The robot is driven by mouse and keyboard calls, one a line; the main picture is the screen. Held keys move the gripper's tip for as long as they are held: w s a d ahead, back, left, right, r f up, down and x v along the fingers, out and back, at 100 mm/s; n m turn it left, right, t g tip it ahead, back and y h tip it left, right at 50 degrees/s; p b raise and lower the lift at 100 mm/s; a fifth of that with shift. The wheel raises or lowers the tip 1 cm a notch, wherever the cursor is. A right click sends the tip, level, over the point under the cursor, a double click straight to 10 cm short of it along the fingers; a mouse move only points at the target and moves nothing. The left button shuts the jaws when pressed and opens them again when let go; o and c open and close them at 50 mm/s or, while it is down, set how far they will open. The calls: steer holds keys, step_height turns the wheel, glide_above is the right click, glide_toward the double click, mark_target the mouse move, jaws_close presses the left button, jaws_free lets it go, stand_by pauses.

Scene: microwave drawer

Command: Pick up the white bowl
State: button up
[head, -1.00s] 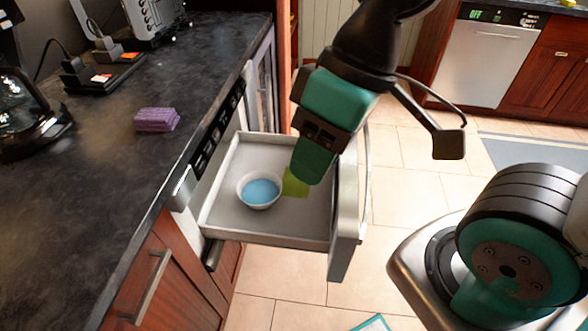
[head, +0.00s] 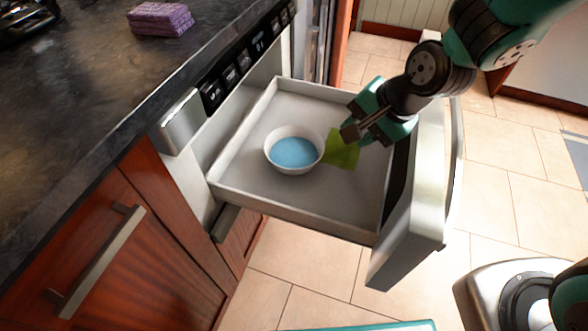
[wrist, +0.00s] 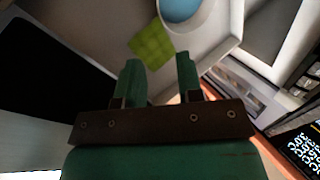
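The white bowl (head: 293,150) with a blue inside stands upright in the open microwave drawer (head: 240,200). A flat green item (head: 342,148) lies or stands right beside it. My gripper (head: 352,134) is above the right part of the drawer, to the right of the bowl and apart from it. In the wrist view, my gripper (wrist: 160,78) shows two green fingers spread apart with nothing between them. The green item (wrist: 151,44) is just beyond the fingertips there. The bowl (wrist: 184,8) is at the top edge and partly cut off.
The drawer front (head: 418,190) rises on the right, close to my gripper. A dark counter (head: 85,85) with a purple sponge (head: 160,18) is on the left. Wooden cabinets (head: 130,260) stand below it.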

steer(key=b, duration=0.3)
glide_toward(316, 158)
steer(key=x, duration=0.5)
steer(key=b+x, duration=0.1)
steer(key=x, duration=0.5)
steer(key=shift+f, duration=0.1)
jaws_close()
